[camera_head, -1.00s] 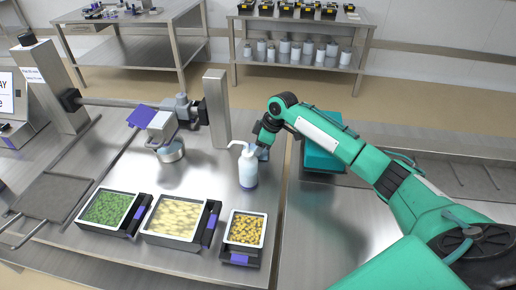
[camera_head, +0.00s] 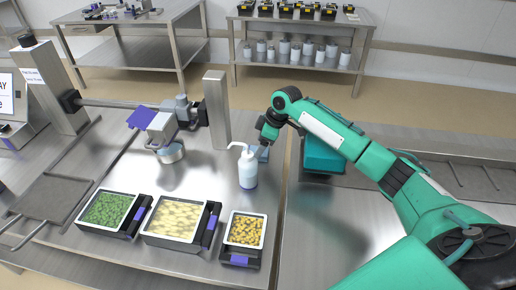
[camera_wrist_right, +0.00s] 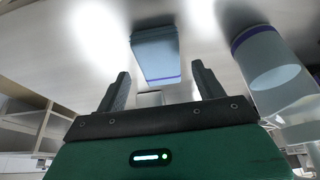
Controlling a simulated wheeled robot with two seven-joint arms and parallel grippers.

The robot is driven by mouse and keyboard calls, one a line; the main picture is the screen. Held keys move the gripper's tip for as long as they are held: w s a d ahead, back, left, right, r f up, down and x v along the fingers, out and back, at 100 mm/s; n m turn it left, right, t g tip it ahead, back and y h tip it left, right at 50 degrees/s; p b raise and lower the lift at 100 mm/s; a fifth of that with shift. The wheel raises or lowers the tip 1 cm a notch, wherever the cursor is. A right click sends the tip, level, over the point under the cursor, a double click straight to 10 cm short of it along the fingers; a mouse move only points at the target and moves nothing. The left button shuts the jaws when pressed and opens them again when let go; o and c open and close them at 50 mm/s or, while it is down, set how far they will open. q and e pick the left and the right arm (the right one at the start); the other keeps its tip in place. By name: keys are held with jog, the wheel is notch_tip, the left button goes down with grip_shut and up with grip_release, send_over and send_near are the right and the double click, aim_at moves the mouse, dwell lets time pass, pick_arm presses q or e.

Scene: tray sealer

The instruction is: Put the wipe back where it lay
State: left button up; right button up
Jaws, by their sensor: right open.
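In the right wrist view the wipe (camera_wrist_right: 156,55) shows as a pale blue piece with a purple band, lying beyond the fingertips. My right gripper (camera_wrist_right: 160,85) is open, with nothing between its fingers, and apart from the wipe. In the head view the right gripper (camera_head: 264,142) is small and partly hidden above the wipe. My left gripper is not in view.
The bottle stands close beside the gripper, at the right in the right wrist view (camera_wrist_right: 270,75). A steel post (camera_head: 216,110) stands behind left. Food trays, including a yellow one (camera_head: 245,231), line the front. A teal box (camera_head: 322,157) is right, under my arm.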

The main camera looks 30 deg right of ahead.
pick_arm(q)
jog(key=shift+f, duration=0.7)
pick_arm(e)
jog(key=v, duration=0.9)
jog(key=shift+r, duration=0.15)
